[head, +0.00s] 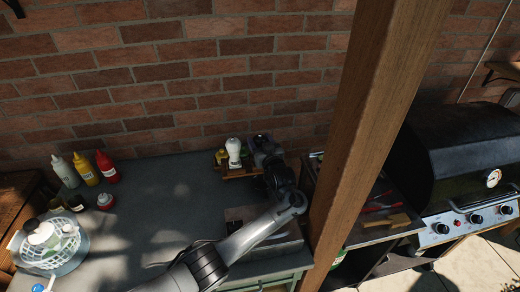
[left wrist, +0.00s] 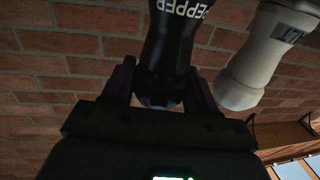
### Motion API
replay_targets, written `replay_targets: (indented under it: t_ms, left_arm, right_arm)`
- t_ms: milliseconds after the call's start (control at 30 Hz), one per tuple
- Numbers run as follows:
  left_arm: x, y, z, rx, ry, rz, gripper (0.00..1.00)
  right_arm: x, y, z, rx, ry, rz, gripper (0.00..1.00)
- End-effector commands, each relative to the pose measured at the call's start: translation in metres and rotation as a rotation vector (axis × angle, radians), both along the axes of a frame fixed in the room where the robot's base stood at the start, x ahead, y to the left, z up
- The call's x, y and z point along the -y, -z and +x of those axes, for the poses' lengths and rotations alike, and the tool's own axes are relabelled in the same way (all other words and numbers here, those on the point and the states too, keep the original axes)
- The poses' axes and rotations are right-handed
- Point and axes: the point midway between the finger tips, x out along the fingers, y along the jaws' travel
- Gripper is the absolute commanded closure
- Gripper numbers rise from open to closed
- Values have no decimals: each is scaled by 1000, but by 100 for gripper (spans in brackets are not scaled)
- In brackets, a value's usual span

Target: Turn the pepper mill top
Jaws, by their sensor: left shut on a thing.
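The black pepper mill, with white lettering reading PEPPER, shows in the left wrist view (left wrist: 172,40). My left gripper (left wrist: 160,90) is shut on it, with one finger on each side of its narrow end. In the head view my left gripper (head: 266,152) is at the right end of the small wooden rack and mostly hides the pepper mill. A white mill (head: 234,150) stands just left of it; it also shows in the left wrist view (left wrist: 262,55), beside the pepper mill and apart from it. My right gripper is not in view.
The wooden rack (head: 236,174) stands by the brick wall with small jars. Squeeze bottles (head: 84,169) and a white colander (head: 45,243) are on the table's left. A wooden post (head: 352,130) rises close to my left arm's right. The table's middle (head: 160,195) is clear.

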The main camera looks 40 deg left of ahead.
Motion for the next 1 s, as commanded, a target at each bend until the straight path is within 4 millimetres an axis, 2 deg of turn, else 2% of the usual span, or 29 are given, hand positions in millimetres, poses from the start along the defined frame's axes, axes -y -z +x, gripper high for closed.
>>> replay_targets:
  t_ms: [333, 367, 500, 833, 1000]
  left_arm:
    - [0, -1, -1, -3, -15, 1, 72]
    - [0, -1, -1, -3, -15, 1, 40]
    - [0, -1, 0, -3, -15, 1, 18]
    - [2, 0, -1, -3, -14, 1, 18]
    - [14, 0, -7, -2, -11, 0, 18]
  right_arm:
    - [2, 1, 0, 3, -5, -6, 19]
    - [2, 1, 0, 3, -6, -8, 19]
    - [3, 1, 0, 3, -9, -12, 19]
    - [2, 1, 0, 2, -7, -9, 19]
    - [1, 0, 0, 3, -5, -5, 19]
